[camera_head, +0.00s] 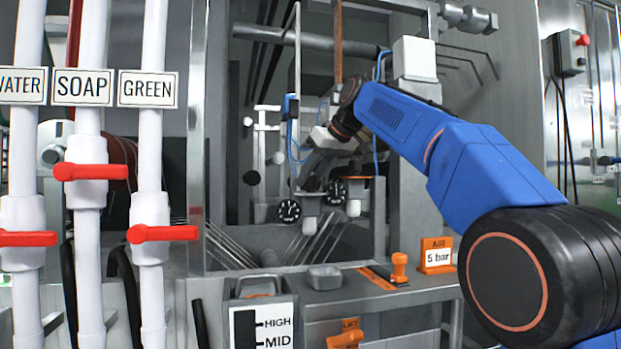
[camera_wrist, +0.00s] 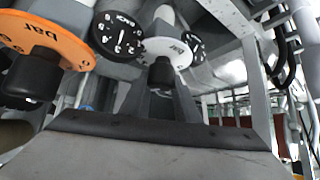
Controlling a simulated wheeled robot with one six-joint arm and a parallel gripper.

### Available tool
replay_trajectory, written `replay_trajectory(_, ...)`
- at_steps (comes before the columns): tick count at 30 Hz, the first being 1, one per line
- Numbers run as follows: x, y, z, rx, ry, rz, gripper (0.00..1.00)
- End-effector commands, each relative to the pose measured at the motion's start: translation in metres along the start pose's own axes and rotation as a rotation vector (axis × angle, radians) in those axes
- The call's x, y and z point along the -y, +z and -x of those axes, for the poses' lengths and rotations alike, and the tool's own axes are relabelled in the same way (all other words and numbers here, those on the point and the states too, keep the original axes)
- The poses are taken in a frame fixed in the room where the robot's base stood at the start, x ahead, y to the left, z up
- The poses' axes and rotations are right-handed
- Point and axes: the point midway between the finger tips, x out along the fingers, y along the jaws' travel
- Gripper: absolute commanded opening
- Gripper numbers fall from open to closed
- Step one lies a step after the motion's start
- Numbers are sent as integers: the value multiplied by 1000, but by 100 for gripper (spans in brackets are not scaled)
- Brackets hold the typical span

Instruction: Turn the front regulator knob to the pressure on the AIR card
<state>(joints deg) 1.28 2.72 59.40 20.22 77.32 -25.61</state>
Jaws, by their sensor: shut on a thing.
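Two regulators with dark round gauges hang at the back of the bay: the front gauge (camera_head: 288,210) and another gauge (camera_head: 338,190) to its right. My gripper (camera_head: 315,182) reaches in at the left, front regulator and covers its top. In the wrist view, the front regulator knob (camera_wrist: 162,74) is black with a white dial, in the middle, and my gripper is shut on it. The finger contact is hard to see. A second black knob (camera_wrist: 34,76) with an orange dial marked in bar is at the left. The AIR card (camera_head: 437,257) reads 5 bar.
White pipes with red valve handles (camera_head: 92,172) stand at the left. A ledge (camera_head: 325,293) at the front bears an orange-knobbed part (camera_head: 399,266) and a grey block (camera_head: 324,277). A metal post (camera_wrist: 262,90) stands right of the knobs in the wrist view.

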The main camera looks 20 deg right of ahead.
Motion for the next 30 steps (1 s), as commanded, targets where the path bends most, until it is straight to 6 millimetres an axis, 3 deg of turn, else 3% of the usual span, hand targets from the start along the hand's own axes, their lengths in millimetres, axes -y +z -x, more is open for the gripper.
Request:
replay_trajectory(15, 2, -1, 0, 0, 332, -327, 6)
replay_trajectory(30, 1, 0, 0, 0, 504, -504, 6)
